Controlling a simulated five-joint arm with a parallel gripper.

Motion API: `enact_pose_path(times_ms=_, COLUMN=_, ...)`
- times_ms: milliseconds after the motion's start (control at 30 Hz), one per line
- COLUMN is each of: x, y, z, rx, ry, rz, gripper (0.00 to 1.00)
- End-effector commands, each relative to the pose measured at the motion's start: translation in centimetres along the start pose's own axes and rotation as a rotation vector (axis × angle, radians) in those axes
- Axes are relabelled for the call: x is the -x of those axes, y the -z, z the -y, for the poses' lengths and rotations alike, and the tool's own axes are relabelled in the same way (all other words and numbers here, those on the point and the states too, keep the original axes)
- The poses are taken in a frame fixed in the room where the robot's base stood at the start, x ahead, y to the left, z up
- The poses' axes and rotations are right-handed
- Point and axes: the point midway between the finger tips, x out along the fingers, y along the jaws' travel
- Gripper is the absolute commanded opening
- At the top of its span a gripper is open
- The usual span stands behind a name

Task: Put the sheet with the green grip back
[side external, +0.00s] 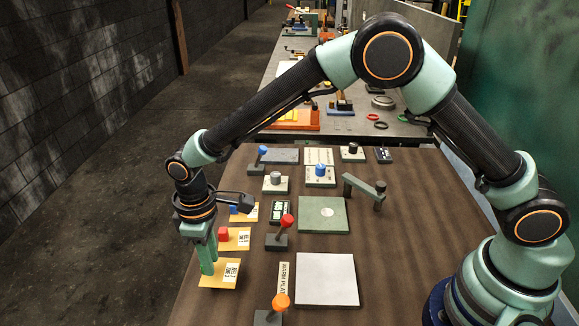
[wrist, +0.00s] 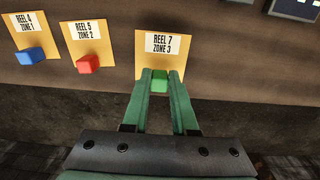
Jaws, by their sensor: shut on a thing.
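The sheet with the green grip is a yellow card (side external: 228,274) near the left edge of the table in the side view. In the wrist view the same sheet (wrist: 146,66) carries a white label reading "REEL 7 ZONE 3". My gripper (side external: 208,269) has its two green fingers pointing down at this sheet. In the wrist view my gripper (wrist: 160,80) is shut on the green grip (wrist: 159,84), one finger on each side. The fingers hide most of the grip in the side view. I cannot tell whether the sheet touches the table.
Similar yellow sheets with a red grip (side external: 223,233) and a blue grip (side external: 233,210) lie in line beyond it. Right of them stand a red-knobbed lever (side external: 287,222), an orange-knobbed lever (side external: 281,302), a pale plate (side external: 327,279) and a green plate (side external: 323,214).

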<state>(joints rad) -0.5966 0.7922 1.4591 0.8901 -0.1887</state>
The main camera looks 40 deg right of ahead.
Motion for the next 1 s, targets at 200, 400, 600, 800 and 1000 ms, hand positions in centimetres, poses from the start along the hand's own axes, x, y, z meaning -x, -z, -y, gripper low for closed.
enact_pose_path(times_ms=200, x=-2.5, y=0.0, z=0.0, rx=0.0, ry=0.0, rz=0.0, gripper=0.0)
enact_pose_path(times_ms=400, x=-2.5, y=0.0, z=0.0, rx=0.0, ry=0.0, rz=-0.001, gripper=0.0)
enact_pose_path(times_ms=600, x=-2.7, y=0.0, z=0.0, rx=0.0, ry=0.0, rz=-0.001, gripper=0.45)
enact_pose_path(times_ms=800, x=-2.7, y=0.0, z=0.0, rx=0.0, ry=0.0, rz=0.0, gripper=0.56)
enact_pose_path(times_ms=1000, x=-2.5, y=0.0, z=0.0, rx=0.0, ry=0.0, rz=-0.001, gripper=0.56)
